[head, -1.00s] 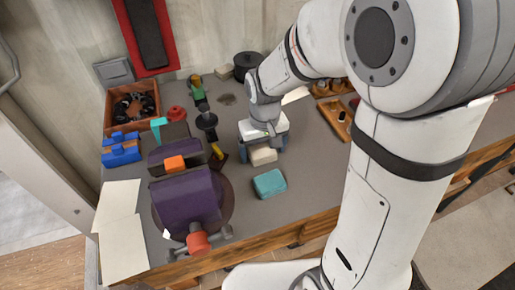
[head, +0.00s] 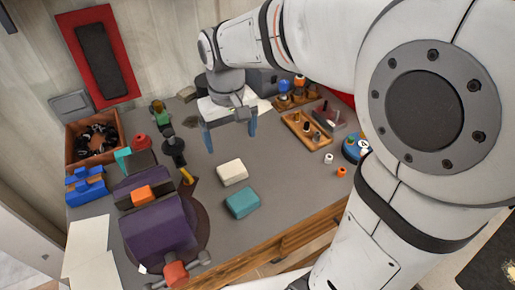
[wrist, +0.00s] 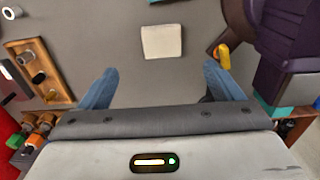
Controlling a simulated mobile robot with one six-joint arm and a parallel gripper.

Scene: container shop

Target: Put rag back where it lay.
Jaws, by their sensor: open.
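A cream, folded-looking pad (head: 232,172), which seems to be the rag, lies flat on the grey bench top (head: 285,185). It also shows in the wrist view (wrist: 161,42), ahead of the fingers. A similar teal pad (head: 242,203) lies just in front of it; I cannot tell for certain which one is the rag. My gripper (head: 230,133) is open and empty, behind the cream pad and apart from it. In the wrist view, both blue fingers of my gripper (wrist: 160,78) are spread with bare bench between them.
A purple vise (head: 160,230) stands at the front left, with a yellow-handled tool (head: 187,176) near it. A wooden crate (head: 70,150) and blue blocks (head: 87,190) are at the left. Wooden racks (head: 300,128) stand right of my gripper.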

